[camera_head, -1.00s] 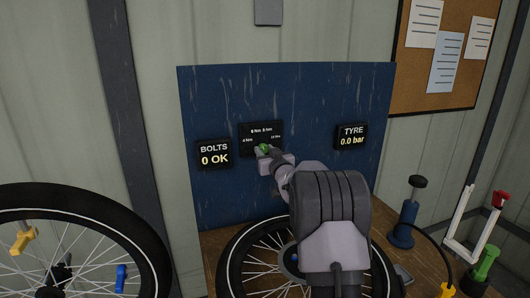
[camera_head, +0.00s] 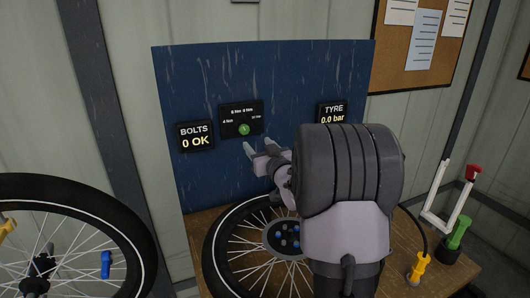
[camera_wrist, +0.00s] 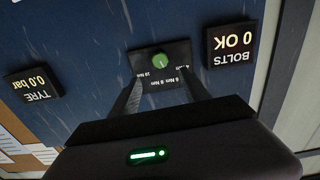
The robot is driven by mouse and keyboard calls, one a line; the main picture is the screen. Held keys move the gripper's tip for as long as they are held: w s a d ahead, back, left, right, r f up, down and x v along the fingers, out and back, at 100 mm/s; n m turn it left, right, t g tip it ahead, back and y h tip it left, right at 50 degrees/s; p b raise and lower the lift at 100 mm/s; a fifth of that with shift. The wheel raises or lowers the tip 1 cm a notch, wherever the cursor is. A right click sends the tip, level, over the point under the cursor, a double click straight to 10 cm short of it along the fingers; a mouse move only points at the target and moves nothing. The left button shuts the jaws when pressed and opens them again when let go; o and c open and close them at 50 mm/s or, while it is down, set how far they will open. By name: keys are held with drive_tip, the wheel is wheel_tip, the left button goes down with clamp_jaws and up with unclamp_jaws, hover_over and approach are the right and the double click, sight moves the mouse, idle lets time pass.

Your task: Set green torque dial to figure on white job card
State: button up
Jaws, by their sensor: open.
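The green torque dial (camera_head: 244,129) sits on a small black panel (camera_head: 236,113) with white Nm figures, fixed to the blue board. In the wrist view the dial (camera_wrist: 160,61) shows upside down, with a pale mark on its face. My gripper (camera_head: 262,150) is open and empty, just below and right of the dial and apart from it. In the wrist view its fingers (camera_wrist: 161,92) point toward the panel, one on each side of it. Which figure the dial points to is too small to tell. No white job card with a readable figure shows; papers hang on the corkboard.
A BOLTS display (camera_head: 195,136) reads 0 OK and a TYRE display (camera_head: 332,113) reads 0.0 bar. A wheel (camera_head: 222,250) lies on the wooden bench. Another wheel (camera_head: 140,235) stands at left. A green-handled tool (camera_head: 458,232) stands at right. The corkboard (camera_head: 405,79) is behind.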

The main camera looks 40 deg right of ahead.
drive_tip(key=v, duration=0.5)
drive_tip(key=shift+s, duration=0.3)
